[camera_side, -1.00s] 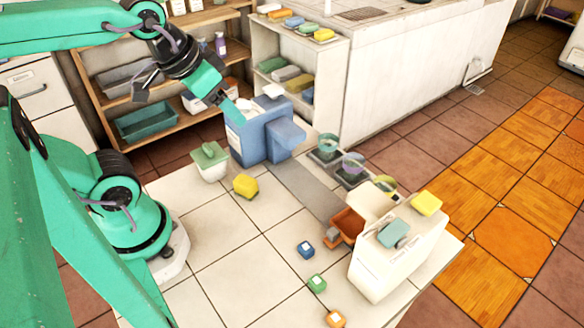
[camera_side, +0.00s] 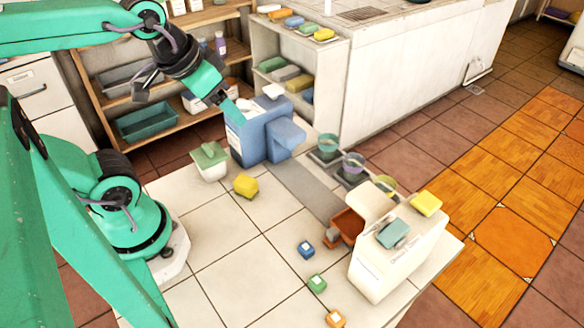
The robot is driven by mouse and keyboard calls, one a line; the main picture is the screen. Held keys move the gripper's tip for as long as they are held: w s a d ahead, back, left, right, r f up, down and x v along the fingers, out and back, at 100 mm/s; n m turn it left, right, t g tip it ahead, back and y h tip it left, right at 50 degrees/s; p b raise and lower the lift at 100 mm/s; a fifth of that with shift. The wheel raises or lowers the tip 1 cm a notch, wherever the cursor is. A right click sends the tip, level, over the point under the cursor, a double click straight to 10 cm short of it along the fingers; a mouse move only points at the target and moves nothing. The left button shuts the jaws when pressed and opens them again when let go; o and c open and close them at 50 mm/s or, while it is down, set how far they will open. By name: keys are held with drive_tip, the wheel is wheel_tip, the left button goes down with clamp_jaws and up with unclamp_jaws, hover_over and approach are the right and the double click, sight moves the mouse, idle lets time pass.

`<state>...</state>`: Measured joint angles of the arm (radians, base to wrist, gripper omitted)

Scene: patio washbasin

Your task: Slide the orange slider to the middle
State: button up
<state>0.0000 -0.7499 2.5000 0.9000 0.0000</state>
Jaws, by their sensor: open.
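The orange slider (camera_side: 348,222) is a brownish-orange block with a small grey piece at its front left corner. It sits at the right end of a flat grey strip (camera_side: 300,186), close against the white box (camera_side: 385,262). The strip runs from there up to the blue box (camera_side: 248,142) at its left end. My gripper (camera_side: 231,110) is open, at the upper left, pointing down over the blue box and well away from the slider. Its tip overlaps the blue box in the picture; I cannot tell whether they touch.
A yellow block (camera_side: 245,186) and a green-lidded pot (camera_side: 210,162) stand left of the strip. Blue (camera_side: 306,250), green (camera_side: 317,283) and orange (camera_side: 335,318) cubes lie in front. Several cups (camera_side: 352,166) line the strip's far side. The tiles at front left are clear.

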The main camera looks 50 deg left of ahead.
drive_tip(key=c, duration=0.5)
drive_tip(key=w+d+m, duration=0.1)
drive_tip(key=m, duration=0.1)
drive_tip(key=shift+w+d+f+m, duration=0.1)
drive_tip(key=shift+w+m, duration=0.05)
drive_tip(key=shift+m, duration=0.25)
drive_tip(key=shift+c, duration=0.3)
drive_tip(key=m+g, duration=0.6)
drive_tip(key=m, duration=2.7)
hover_over(334, 231)
drive_tip(key=shift+f, duration=6.8)
drive_tip(key=shift+f, duration=0.15)
drive_tip(key=shift+f, duration=3.8)
